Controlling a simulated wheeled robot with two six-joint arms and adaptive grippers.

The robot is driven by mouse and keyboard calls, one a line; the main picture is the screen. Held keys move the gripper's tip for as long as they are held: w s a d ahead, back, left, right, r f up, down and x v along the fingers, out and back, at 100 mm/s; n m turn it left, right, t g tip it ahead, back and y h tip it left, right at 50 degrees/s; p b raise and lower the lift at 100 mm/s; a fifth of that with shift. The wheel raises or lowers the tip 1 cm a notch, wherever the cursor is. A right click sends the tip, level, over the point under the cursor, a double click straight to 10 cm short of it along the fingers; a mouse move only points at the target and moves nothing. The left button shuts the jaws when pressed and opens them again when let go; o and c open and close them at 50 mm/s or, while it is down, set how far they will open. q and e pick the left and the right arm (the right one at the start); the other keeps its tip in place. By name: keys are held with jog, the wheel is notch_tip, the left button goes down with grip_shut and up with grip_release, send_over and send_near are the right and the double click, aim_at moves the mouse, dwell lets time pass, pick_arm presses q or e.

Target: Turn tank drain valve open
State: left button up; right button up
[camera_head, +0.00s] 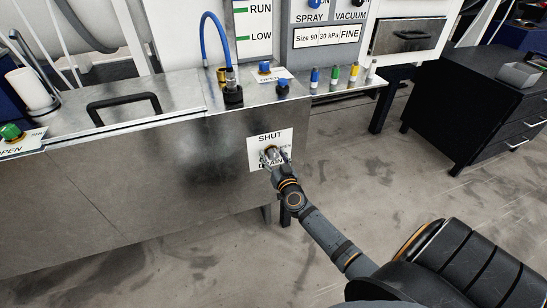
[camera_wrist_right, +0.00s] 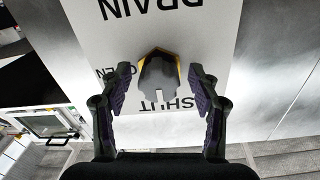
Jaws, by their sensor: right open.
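The drain valve knob (camera_wrist_right: 158,78) is dark grey with a yellow rim, on a white label (camera_wrist_right: 190,50) that reads DRAIN, OPEN and SHUT. A pale mark on the knob points toward the word SHUT. In the head view the label (camera_head: 268,137) is on the tank's metal front (camera_head: 190,165), and my gripper hides the knob there. My right gripper (camera_head: 272,157) is at the label. In the wrist view my right gripper (camera_wrist_right: 160,74) is open, one finger on each side of the knob, with gaps showing. My left gripper is not in view.
The tank top carries a black handle (camera_head: 124,103), a blue hose (camera_head: 217,38) and a blue knob (camera_head: 264,67). A green knob (camera_head: 11,131) is at the far left. A black drawer cabinet (camera_head: 470,105) stands at the right. The floor before the tank is clear.

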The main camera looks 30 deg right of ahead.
jog(key=c, duration=1.2)
